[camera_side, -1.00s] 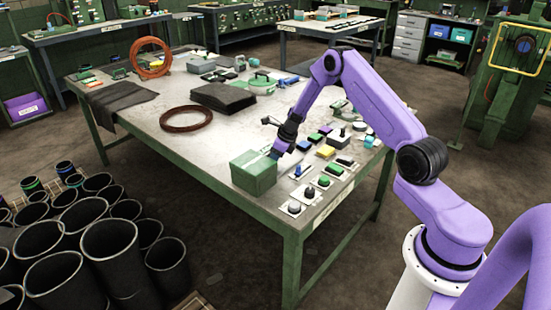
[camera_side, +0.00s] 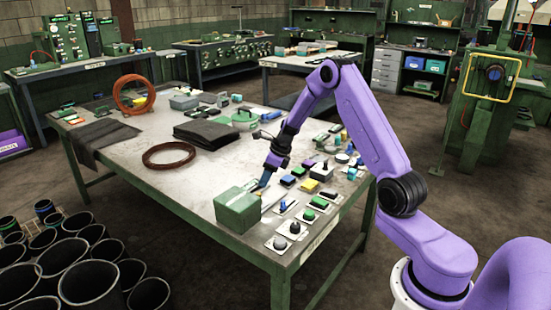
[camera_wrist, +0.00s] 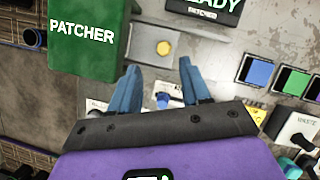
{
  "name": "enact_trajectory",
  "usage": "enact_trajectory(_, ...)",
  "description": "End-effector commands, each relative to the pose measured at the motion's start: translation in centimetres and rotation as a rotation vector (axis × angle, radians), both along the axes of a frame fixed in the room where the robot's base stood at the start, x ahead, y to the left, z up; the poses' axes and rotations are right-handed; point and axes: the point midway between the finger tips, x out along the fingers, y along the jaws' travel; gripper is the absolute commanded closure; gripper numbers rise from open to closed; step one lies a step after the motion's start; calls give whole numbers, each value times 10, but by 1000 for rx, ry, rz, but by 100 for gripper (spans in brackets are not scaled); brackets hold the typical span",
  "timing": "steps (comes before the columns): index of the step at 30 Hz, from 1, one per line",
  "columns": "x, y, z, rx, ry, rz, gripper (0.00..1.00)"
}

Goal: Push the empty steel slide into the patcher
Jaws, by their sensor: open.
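The patcher is a green box (camera_side: 238,212) at the near edge of the bench; its lettered top shows in the wrist view (camera_wrist: 82,38). A flat grey steel slide (camera_wrist: 150,65) with a yellow round piece on it lies just right of the patcher in the wrist view. I see nothing else on it. How far it reaches into the box is hidden. My gripper (camera_side: 263,184) is beside the patcher, over the slide side. In the wrist view my gripper (camera_wrist: 160,85) has its blue fingers apart, with nothing held between them, near the slide's lower end.
Several switch plates and coloured buttons (camera_side: 309,215) line the bench's right edge, close to my gripper. A black READY display (camera_wrist: 205,12) is beyond the slide. A brown coil (camera_side: 169,155) and dark cloth (camera_side: 207,134) lie farther back. Bare bench (camera_side: 185,190) is left of the patcher.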

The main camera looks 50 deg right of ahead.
Motion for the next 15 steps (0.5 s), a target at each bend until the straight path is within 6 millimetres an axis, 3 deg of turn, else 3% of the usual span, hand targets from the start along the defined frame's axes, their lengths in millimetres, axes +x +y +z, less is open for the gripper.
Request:
enact_trajectory(6,-14,-7,40,-1,-4,0,53)
enact_trajectory(15,-27,-11,73,0,-1,2,53)
